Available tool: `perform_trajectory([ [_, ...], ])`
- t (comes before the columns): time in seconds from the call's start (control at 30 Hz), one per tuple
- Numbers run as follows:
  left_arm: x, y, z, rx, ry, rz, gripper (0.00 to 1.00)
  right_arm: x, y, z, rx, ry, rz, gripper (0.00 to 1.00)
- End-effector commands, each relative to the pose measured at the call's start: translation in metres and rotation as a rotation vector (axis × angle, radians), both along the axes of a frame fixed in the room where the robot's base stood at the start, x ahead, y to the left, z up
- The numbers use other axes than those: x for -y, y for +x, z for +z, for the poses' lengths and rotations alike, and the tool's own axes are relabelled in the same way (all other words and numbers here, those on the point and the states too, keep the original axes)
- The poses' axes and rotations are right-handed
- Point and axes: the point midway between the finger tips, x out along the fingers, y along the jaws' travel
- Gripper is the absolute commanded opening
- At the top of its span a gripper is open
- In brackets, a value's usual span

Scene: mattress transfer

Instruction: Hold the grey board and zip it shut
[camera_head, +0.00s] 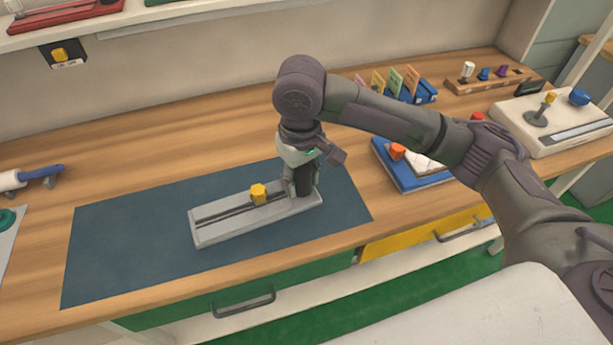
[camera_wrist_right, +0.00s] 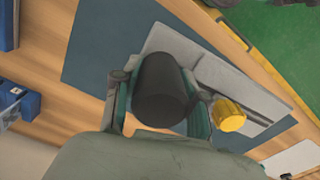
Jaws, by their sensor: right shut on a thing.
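The grey board (camera_head: 225,230) lies on a dark blue mat (camera_head: 120,245) and has a dark groove along its length. A yellow knob (camera_head: 258,194) sits on the groove, right of the board's middle. The knob also shows in the right wrist view (camera_wrist_right: 229,116), beside the gripper. My right gripper (camera_head: 301,168) points down at the board's right end. It is shut on a dark upright post (camera_wrist_right: 162,88) at that end, with green-edged fingers on both sides. The post's foot is partly hidden. My left gripper is not in view.
A blue tray (camera_head: 403,179) with an orange knob (camera_head: 397,151) lies right of the mat, behind my right arm. Colored cards (camera_head: 394,80) stand at the back. A white device (camera_head: 555,130) is at the right. The mat is clear left of the board.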

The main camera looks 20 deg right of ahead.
Motion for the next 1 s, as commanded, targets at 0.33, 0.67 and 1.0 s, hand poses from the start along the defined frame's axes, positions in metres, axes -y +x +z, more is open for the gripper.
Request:
perform_trajectory([
  [0.33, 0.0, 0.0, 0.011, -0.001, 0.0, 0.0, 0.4, -0.018, 0.012, 0.002, 0.002, 0.003, 0.001, 0.0],
  [0.67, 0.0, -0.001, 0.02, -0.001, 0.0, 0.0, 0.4, -0.034, 0.024, 0.002, 0.002, 0.002, 0.001, 0.0],
  [1.0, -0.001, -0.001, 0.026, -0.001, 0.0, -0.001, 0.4, -0.05, 0.036, 0.002, 0.002, 0.003, 0.001, 0.0],
])
